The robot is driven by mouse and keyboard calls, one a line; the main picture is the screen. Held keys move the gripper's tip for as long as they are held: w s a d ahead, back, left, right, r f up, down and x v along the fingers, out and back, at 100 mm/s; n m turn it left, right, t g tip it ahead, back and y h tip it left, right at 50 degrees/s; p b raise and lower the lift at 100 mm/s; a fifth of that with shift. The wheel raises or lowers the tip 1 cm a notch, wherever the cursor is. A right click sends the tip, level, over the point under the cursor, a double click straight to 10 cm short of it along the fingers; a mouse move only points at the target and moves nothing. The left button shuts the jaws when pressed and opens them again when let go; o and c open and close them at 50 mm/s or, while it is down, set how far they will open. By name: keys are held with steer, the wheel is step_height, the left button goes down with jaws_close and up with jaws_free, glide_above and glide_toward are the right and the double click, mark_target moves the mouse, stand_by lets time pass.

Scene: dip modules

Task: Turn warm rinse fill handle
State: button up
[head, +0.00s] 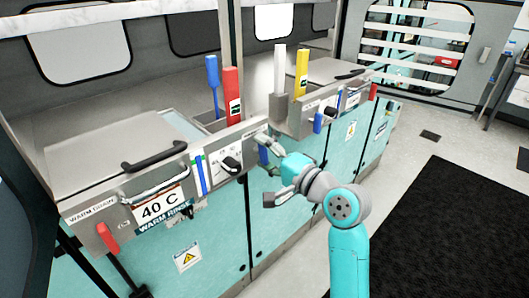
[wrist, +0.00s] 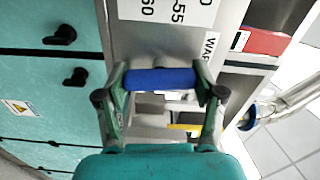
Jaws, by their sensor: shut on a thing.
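The blue fill handle (wrist: 160,79) sits between my gripper's two fingers in the wrist view, lying level across the picture. My gripper (wrist: 162,88) is shut on it. In the head view my gripper (head: 266,150) is at the right end of the warm rinse module's front panel (head: 203,160), and the handle is mostly hidden by the fingers. The warm rinse module carries a 40 C sign (head: 159,209). A label beginning "WAR" (wrist: 210,47) is partly visible beside the handle in the wrist view.
A black dial (head: 231,164) is left of my gripper on the same panel. A red drain handle (head: 108,238) hangs at the panel's left end. Another blue handle (head: 318,122) is on the neighbouring module to the right. Open floor and a black mat (head: 440,215) lie right.

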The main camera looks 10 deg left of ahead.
steer(key=shift+m, duration=0.6)
steer(key=o, duration=1.2)
steer(key=shift+c, duration=0.2)
steer(key=shift+d, duration=0.1)
steer(key=v, duration=1.2)
